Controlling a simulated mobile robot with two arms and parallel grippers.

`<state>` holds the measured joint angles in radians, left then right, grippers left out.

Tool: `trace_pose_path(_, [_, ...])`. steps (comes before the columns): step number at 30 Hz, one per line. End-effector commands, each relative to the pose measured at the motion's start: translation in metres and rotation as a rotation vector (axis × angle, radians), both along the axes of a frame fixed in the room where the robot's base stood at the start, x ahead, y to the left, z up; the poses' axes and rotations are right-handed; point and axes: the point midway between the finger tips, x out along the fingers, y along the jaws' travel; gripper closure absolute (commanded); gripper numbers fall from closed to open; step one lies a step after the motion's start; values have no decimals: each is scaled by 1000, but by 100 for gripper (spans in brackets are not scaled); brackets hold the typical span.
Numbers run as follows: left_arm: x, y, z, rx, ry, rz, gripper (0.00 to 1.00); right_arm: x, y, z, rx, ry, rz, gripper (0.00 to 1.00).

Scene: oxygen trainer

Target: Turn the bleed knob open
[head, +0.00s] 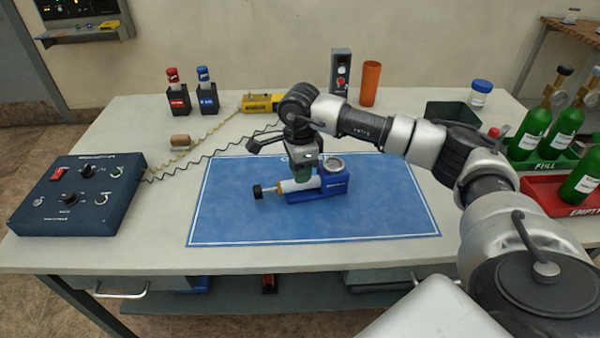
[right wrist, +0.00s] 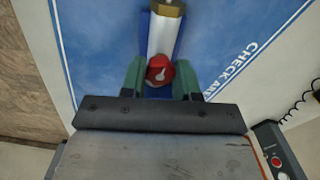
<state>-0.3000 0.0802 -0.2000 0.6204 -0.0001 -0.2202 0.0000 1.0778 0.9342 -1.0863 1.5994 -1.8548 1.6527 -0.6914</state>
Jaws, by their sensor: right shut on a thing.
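A blue fixture (head: 335,185) with a round gauge (head: 333,164) lies on the blue mat (head: 240,215). A white cylinder (head: 290,186) with a black end cap (head: 257,191) extends from its left side. The bleed knob (right wrist: 157,72), red with a white mark, shows in the right wrist view between the green fingers. My right gripper (head: 304,176) points down over the fixture and is shut on this knob, one finger on each side. In the head view the gripper hides the knob. My left gripper is not in view.
A dark blue control box (head: 80,190) sits at the left, with a black coiled cable behind. Green bottles (head: 530,130) in trays fill the right side. The mat's front is clear.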

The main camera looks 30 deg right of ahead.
Motion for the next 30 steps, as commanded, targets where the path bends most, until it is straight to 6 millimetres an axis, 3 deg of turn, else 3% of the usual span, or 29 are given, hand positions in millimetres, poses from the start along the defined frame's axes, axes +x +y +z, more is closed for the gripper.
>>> trace_pose_path(18, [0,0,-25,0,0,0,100,1,0,0,-1,-3,547,93])
trace_pose_path(30, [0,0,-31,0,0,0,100,1,0,0,1,-1,727,93])
